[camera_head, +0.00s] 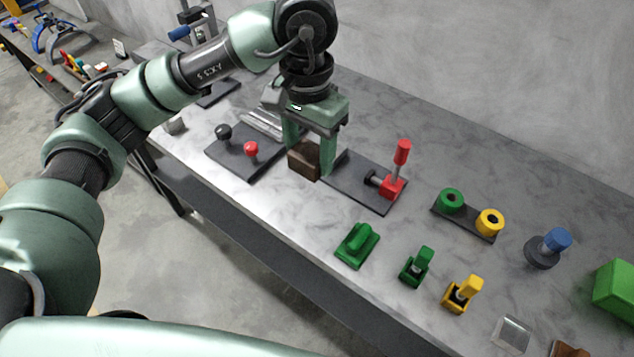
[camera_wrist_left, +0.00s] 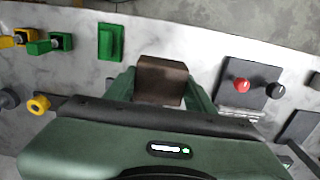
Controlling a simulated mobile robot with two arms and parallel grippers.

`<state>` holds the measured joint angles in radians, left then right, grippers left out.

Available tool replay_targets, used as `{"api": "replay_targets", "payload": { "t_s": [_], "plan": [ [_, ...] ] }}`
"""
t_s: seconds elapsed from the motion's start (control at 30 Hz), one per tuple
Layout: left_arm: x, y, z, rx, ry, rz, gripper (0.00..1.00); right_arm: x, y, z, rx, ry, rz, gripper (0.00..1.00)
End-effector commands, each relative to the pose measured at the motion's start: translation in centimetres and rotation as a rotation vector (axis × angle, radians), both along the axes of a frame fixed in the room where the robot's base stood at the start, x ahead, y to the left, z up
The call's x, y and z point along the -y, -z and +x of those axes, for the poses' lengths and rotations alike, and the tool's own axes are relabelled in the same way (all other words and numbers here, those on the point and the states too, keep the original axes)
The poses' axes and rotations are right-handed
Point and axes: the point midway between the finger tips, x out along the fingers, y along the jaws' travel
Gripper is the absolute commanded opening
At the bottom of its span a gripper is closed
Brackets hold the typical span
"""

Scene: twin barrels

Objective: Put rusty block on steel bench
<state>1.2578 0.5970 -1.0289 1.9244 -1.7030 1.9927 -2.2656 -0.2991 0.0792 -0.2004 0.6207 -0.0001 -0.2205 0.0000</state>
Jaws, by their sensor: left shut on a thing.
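The rusty block (camera_head: 304,161) is a dark brown cube between the fingers of my left gripper (camera_head: 310,158). My left gripper is shut on it, over the front part of the steel bench (camera_head: 300,222). The block also shows in the left wrist view (camera_wrist_left: 161,80), held between the two green fingers. I cannot tell whether the block touches the bench top or hangs just above it. My right gripper is in neither view.
A plate with black and red knobs (camera_head: 243,152) is left of the block. A plate with a red lever (camera_head: 396,178) is right of it. Green and yellow fixtures (camera_head: 357,246) stand along the front right. Bare bench lies in front of the block.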

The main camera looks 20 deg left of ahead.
Motion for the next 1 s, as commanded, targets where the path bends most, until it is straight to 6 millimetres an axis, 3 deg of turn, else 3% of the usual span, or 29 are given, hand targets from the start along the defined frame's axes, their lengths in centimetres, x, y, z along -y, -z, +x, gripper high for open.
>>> {"api": "replay_targets", "payload": {
  "t_s": [0.4,1.0],
  "plan": [
    [0.0,9.9,-0.1,-0.003,-0.003,-0.001,0.0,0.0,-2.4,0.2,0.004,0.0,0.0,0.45],
    [0.0,16.3,0.0,0.001,-0.003,0.0,0.0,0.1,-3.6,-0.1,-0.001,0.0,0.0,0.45]
  ]
}}
